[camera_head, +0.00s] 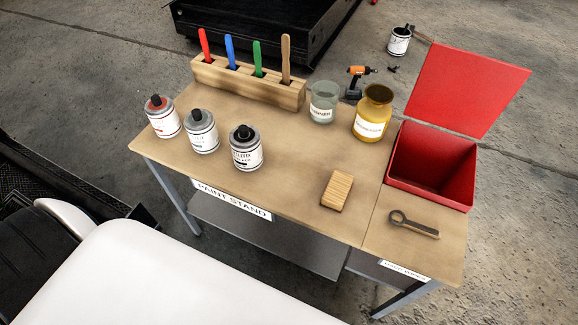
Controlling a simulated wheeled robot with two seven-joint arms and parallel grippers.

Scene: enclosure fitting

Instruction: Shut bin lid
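The red bin (455,176) stands at the right end of the paint stand table. Its red lid (468,88) is open, raised up and tilted back from the bin's far edge. The dark inside of the bin shows and I see nothing in it. Neither of my grippers is in view.
On the table (290,170) stand several paint cans (246,150), a wooden holder (245,82) with coloured sticks, a glass jar (323,103) and a yellow jar (372,113). A wooden block (337,190) and a dark tool (414,225) lie near the front. An orange drill (357,80) shows behind.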

